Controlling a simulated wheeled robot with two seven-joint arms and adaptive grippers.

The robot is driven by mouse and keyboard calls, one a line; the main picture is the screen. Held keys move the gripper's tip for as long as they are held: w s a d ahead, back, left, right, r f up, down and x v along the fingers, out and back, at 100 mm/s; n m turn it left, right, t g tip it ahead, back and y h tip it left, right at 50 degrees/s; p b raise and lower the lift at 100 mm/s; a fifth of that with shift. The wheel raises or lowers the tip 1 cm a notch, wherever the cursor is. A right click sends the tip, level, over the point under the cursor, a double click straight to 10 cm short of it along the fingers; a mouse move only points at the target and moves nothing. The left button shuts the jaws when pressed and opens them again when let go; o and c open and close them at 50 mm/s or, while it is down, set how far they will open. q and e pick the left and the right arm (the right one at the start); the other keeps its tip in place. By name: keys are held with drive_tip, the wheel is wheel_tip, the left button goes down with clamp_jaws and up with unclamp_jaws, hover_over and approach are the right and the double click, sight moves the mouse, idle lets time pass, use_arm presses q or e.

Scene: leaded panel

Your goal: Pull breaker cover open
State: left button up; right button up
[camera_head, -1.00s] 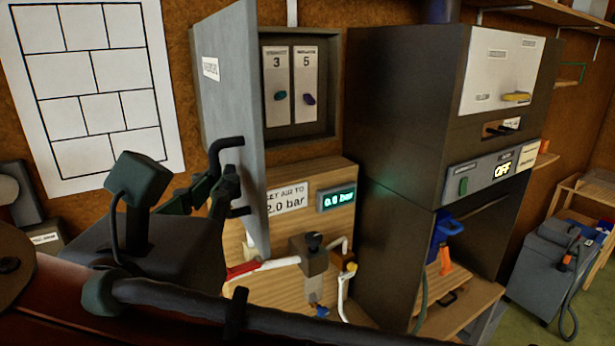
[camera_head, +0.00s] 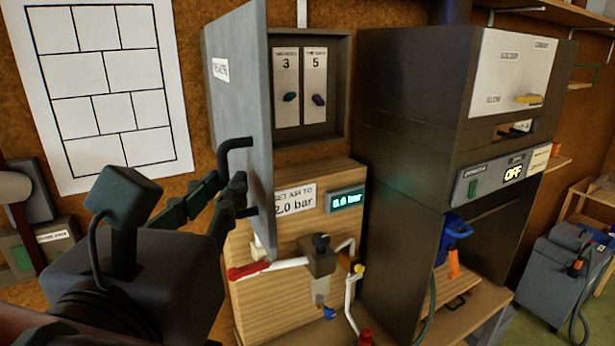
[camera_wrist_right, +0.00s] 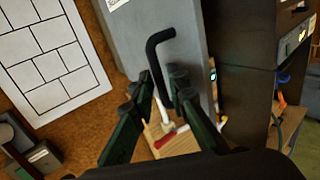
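The breaker cover (camera_head: 240,95) is a grey door that stands swung out from its wall box, seen nearly edge-on in the head view. Its black bar handle (camera_head: 222,158) sticks out on the left face; the handle also shows in the wrist view (camera_wrist_right: 153,52). My right gripper (camera_head: 226,183) is at the handle, its dark green fingers on either side of the bar. In the wrist view, my right gripper (camera_wrist_right: 161,82) shows a gap between the fingertips with the bar between them, so it looks open around the handle. My left gripper is out of view.
Inside the box (camera_head: 342,95) are two switches labelled 3 and 5. Below stands a wooden panel (camera_head: 290,235) with pipes, a red-handled valve and a display. A dark kiln-like cabinet (camera_head: 412,110) stands close on the right. A paper pattern (camera_head: 105,95) hangs left.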

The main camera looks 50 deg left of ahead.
drive_tip(key=shift+v, duration=2.8)
